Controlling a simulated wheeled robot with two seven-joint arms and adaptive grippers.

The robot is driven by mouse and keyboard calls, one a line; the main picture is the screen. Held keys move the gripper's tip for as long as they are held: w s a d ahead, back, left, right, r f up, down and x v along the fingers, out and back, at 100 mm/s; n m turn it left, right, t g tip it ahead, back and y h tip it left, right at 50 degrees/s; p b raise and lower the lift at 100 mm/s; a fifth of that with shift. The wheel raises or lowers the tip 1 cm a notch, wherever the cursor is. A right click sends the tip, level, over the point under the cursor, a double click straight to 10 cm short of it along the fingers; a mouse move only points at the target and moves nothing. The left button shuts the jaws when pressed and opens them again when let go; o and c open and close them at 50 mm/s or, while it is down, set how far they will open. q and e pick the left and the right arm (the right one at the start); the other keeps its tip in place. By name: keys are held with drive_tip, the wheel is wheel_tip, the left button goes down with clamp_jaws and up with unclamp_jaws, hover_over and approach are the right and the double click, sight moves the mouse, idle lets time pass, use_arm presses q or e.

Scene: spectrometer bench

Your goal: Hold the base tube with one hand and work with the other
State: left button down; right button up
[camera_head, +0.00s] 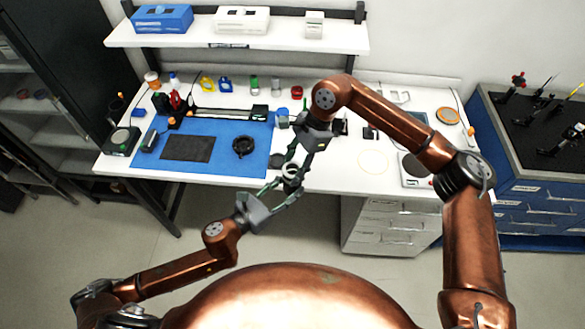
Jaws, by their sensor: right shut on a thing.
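The base tube (291,183) is a small dark cylinder with a pale ring at its top, held over the front edge of the bench. My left gripper (291,187) comes up from the lower left, and its fingers lie on either side of the tube. My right gripper (291,158) reaches down from the upper right, just above the tube's top. It is shut on a small part that its fingers mostly hide. I cannot tell whether that part touches the tube.
A blue mat (215,165) on the white bench holds a dark pad (188,148) and a round black part (243,147). Several bottles and small boxes stand behind it. A shelf (180,35) overhangs the back. A drawer unit (385,225) sits beneath the right side.

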drive_tip(key=shift+f, duration=0.55)
